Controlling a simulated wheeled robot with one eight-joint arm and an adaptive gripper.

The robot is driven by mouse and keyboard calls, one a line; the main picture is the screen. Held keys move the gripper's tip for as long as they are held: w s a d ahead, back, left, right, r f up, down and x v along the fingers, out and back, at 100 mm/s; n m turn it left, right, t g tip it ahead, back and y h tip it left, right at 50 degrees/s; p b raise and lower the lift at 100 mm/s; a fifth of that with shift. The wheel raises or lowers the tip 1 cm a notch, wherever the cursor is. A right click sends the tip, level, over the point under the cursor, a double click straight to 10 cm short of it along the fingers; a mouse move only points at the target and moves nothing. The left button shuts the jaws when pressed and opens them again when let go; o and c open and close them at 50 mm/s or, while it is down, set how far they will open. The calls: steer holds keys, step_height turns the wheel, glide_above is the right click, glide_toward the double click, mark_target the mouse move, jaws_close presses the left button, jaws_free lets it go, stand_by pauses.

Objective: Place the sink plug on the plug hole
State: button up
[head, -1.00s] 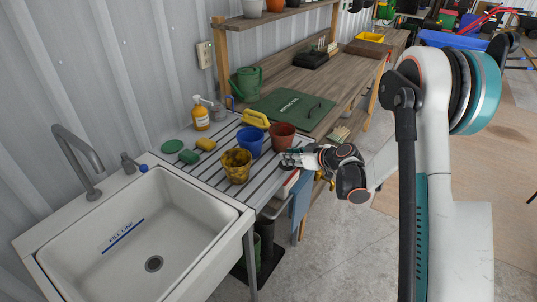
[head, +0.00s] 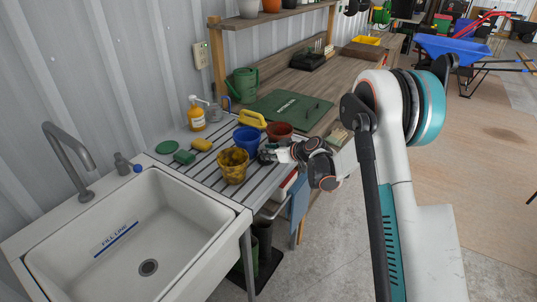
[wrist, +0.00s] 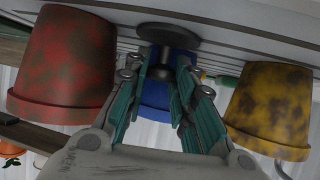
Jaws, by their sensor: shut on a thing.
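In the wrist view my gripper (wrist: 159,92) is shut on the sink plug (wrist: 168,34), a dark round disc with a stem between the teal-lined fingers. In the head view my gripper (head: 266,156) is at the drainboard's front edge, right of the mottled yellow pot (head: 233,168) and in front of the blue pot (head: 247,140) and red pot (head: 279,131); the plug is too small to make out there. The plug hole (head: 148,267) is a dark round drain in the white sink's floor at lower left, uncovered and well away from my gripper.
The sink (head: 185,237) has a grey tap (head: 68,160) and a raised rim. The sink basin is clear apart from a blue-marked label.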

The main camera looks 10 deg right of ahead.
steer(key=o, duration=0.9)
steer(key=shift+o, duration=0.2)
